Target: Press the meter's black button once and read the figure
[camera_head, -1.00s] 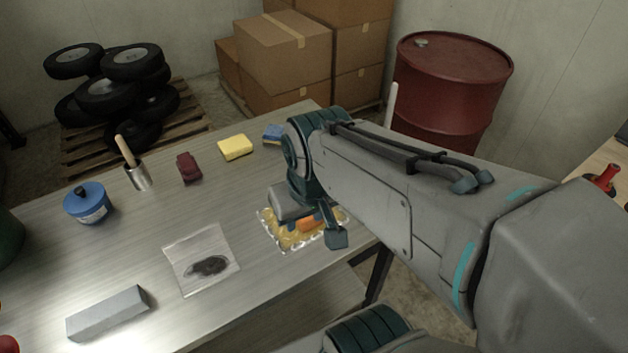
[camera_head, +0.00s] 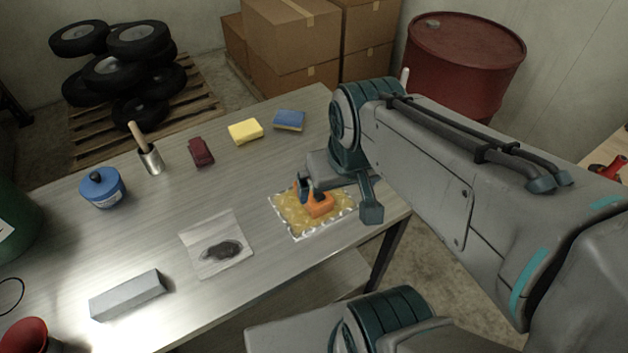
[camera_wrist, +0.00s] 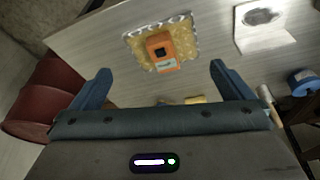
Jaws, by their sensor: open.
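The meter (camera_head: 318,204) is a small orange block lying on a yellow, clear-edged padded sheet (camera_head: 283,217) near the table's right edge. In the wrist view the meter (camera_wrist: 161,53) shows a dark square spot on its upper face and a pale strip at its lower end. No figure is legible. My gripper (camera_wrist: 160,75) is open and empty, its two fingers spread to either side of the meter's place in the wrist view. In the head view my gripper (camera_head: 338,196) is over the sheet's right part and hides some of it. I see no contact with the meter.
A red drum (camera_head: 465,65) stands behind.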

